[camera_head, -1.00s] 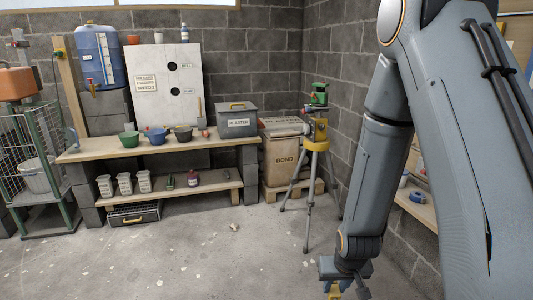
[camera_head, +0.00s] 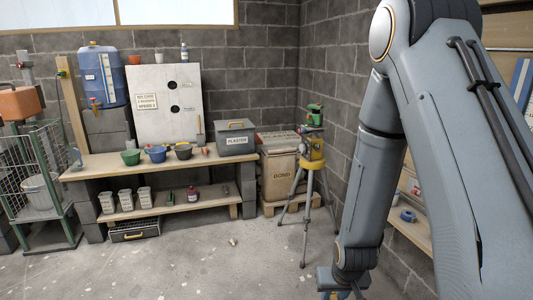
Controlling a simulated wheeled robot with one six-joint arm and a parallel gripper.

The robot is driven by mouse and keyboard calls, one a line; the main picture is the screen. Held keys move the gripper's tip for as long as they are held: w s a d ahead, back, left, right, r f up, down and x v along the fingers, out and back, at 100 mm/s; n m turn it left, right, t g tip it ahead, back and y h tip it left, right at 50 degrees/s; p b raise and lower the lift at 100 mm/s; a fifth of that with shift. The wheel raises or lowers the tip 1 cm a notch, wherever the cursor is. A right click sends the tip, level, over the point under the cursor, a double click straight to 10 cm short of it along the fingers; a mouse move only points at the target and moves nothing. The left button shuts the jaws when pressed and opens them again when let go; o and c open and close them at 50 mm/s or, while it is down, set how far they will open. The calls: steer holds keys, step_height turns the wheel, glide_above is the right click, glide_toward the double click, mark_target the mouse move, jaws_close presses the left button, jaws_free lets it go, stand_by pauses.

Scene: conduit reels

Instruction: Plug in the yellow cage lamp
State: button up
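I cannot make out a yellow cage lamp, its plug or a socket for it in the camera_head view. My gripper (camera_head: 337,294) is at the bottom edge, below my arm on the right, and mostly cut off. A little yellow and blue shows at its tips; I cannot tell whether this is part of the gripper or something held. Its opening is hidden.
A yellow-headed tripod (camera_head: 311,163) with a green device stands on the floor left of my arm. A workbench (camera_head: 105,166) with buckets and a plaster box (camera_head: 236,139) lines the back wall. A wire cage trolley (camera_head: 40,185) stands left.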

steer(key=w+r+m, duration=0.1)
steer(key=w+r, duration=0.1)
steer(key=r, duration=0.3)
steer(key=w+r+m, duration=0.1)
steer(key=w+r, duration=0.2)
steer(key=r, duration=0.3)
steer(key=w+r+m+h, duration=0.1)
steer(key=w+r, duration=0.2)
steer(key=r, duration=0.3)
